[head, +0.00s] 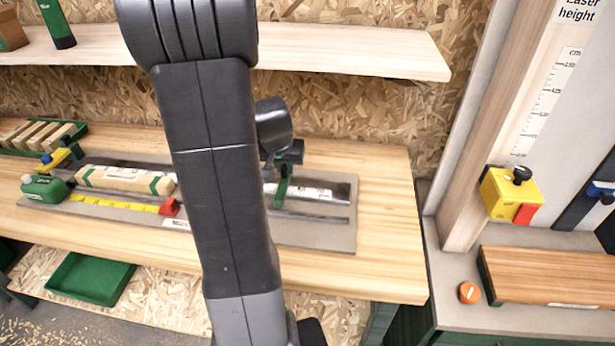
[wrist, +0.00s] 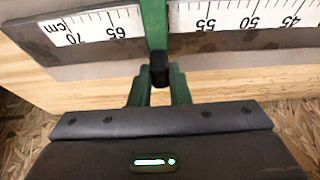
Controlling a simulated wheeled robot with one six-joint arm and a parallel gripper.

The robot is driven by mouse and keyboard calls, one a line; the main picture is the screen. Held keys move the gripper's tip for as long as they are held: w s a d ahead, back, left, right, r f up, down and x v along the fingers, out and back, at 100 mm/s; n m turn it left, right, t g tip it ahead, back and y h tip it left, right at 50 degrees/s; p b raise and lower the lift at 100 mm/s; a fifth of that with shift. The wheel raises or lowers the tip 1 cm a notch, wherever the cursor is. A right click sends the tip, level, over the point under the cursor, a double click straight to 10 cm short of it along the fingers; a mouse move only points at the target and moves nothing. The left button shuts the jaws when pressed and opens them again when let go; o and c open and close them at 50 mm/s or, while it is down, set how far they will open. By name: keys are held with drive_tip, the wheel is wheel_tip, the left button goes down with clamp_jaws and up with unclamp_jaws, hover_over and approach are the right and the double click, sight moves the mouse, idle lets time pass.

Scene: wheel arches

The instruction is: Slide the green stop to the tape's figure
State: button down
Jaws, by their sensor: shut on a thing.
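The green stop (head: 283,190) sits across the white scale rail (head: 325,190) on the bench. In the wrist view the stop (wrist: 154,25) lies between the printed 65 and 55 of the upside-down scale (wrist: 225,15) and covers the marks there. My gripper (head: 290,158) is at the stop; in the wrist view its green fingers (wrist: 159,88) are shut on the stop's black knob (wrist: 159,70). The yellow tape (head: 115,204) runs from a green case (head: 45,188) to a red block (head: 169,207). Its figures are too small to read.
A light wooden piece with green bands (head: 125,180) lies behind the tape. A yellow-and-blue clamp (head: 55,160) and a green tray of wood blocks (head: 40,137) are at the left. A shelf (head: 350,48) hangs above. The bench right of the rail is clear.

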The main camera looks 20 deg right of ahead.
drive_tip(key=w+a+b, duration=0.1)
drive_tip(key=w+a, duration=0.3)
drive_tip(key=a, duration=0.4)
drive_tip(key=w+a+b, duration=0.2)
drive_tip(key=w+a, duration=0.2)
drive_tip(key=a, duration=0.5)
drive_tip(key=w+a+b, duration=0.1)
drive_tip(key=w+a, duration=0.3)
drive_tip(key=a, duration=0.5)
drive_tip(key=shift+w+a+b, duration=0.15)
drive_tip(key=shift+w+b, duration=0.2)
drive_tip(key=shift+b, duration=0.05)
drive_tip(key=shift+r, duration=0.1)
drive_tip(key=c, duration=1.4)
unclamp_jaws()
drive_tip(key=shift+o, duration=0.2)
drive_tip(key=v, duration=1.3)
drive_tip(key=shift+s+r, duration=0.2)
drive_tip(key=shift+r, duration=0.15)
